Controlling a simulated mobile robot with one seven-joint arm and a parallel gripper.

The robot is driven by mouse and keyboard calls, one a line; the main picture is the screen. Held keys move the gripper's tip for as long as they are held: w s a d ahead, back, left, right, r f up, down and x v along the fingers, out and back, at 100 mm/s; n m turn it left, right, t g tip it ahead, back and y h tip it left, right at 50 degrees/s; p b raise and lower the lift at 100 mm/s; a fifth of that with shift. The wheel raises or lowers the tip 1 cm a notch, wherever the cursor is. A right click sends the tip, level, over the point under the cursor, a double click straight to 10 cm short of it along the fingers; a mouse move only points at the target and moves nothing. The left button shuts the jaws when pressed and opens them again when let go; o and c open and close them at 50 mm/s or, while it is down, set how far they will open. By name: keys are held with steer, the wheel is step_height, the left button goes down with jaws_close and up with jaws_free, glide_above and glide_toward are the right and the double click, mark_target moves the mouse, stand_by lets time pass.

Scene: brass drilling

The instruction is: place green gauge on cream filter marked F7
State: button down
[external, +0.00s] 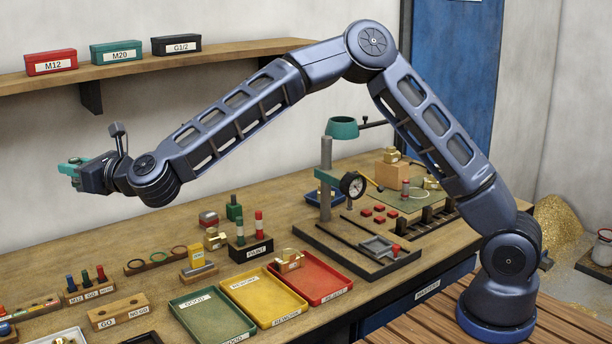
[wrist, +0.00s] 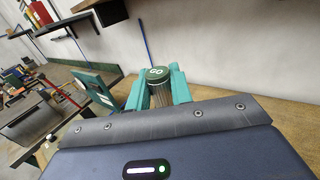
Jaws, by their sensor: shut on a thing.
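My gripper (external: 75,173) is held out at the left, high above the bench, in the external view. In the wrist view its teal fingers (wrist: 157,90) are shut on a green gauge (wrist: 158,76), a cylinder with a green cap marked GO and a ribbed grey body below. The gauge cannot be made out between the fingers in the external view. I cannot make out a cream filter marked F7 in either view.
A wooden GO / NO GO block (external: 118,311) stands on the bench below, near a rack of coloured plugs (external: 88,292). Green (external: 213,318), yellow (external: 262,297) and red (external: 312,277) trays lie to the right. A drill stand (external: 327,180) stands behind them. A wall shelf (external: 150,70) runs above.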

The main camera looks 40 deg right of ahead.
steer(key=w+d+f+m+t+h, duration=0.1)
steer(key=w+d+m+h, duration=0.1)
steer(key=w+d, duration=1.15)
steer(key=w+d+f+m+t+h, duration=0.1)
steer(key=w+d+h, duration=0.2)
steer(key=w+d, duration=1.05)
steer(key=w+d+m+t+h, duration=0.1)
steer(key=w+d+m+h, duration=0.15)
steer(key=d, duration=1.85)
steer(key=w+d+m+h, duration=0.1)
steer(key=w+d+h, duration=0.15)
steer(key=d, duration=1.75)
steer(key=s+d+m+h, duration=0.15)
steer(key=s+d, duration=0.25)
steer(key=d, duration=0.9)
steer(key=s+d+m+h, duration=0.1)
steer(key=s+d+h, duration=0.15)
steer(key=d, duration=0.95)
steer(key=s+d+m+h, duration=0.1)
steer(key=s+d, duration=0.3)
steer(key=d, duration=0.9)
steer(key=s+d+r+m+g+h, duration=0.25)
steer(key=s+d+h, duration=0.25)
steer(key=s+d, duration=2.05)
steer(key=shift+m+g, duration=0.25)
steer(key=shift+m, duration=0.2)
steer(key=f, duration=2.5)
steer(key=shift+a+f, duration=0.1)
steer(key=shift+a, duration=0.15)
steer(key=shift+f, duration=0.1)
